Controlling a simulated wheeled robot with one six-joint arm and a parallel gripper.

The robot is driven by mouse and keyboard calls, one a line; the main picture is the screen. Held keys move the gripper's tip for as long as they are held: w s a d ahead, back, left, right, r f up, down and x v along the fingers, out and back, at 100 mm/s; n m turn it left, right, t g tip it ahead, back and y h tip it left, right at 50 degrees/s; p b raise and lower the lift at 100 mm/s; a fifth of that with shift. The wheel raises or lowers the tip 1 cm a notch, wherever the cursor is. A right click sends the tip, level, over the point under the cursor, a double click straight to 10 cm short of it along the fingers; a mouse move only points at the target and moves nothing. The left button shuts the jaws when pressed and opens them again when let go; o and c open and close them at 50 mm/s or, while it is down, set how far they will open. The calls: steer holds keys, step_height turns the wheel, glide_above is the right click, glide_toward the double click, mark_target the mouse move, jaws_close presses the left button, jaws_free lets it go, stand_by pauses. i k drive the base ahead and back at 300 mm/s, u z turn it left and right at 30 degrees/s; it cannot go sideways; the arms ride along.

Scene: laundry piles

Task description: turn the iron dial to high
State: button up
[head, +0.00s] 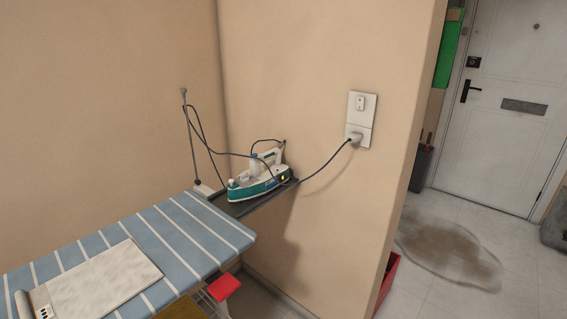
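A teal and white iron (259,180) rests on a dark narrow shelf (240,208) at the end of the ironing board, close to the wall. A small yellow spot shows on its rear side. I cannot make out a dial or its setting at this size. The iron's dark cord (325,168) runs to a plug (353,138) in the white wall socket (361,104). My gripper is not in view.
The ironing board (178,232) with blue and white stripes fills the lower left, with a pale folded cloth (105,280) on it. A red object (225,286) is below its edge. A thin cord holder (187,130) stands behind. Right, open floor with a brownish patch (450,250) lies before a white door (505,120).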

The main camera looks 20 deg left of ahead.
mark_target(245, 178)
steer(key=z, duration=0.15)
steer(key=i, duration=0.65)
steer(key=u, duration=0.65)
steer(key=i, duration=0.7)
steer(key=u, duration=0.7)
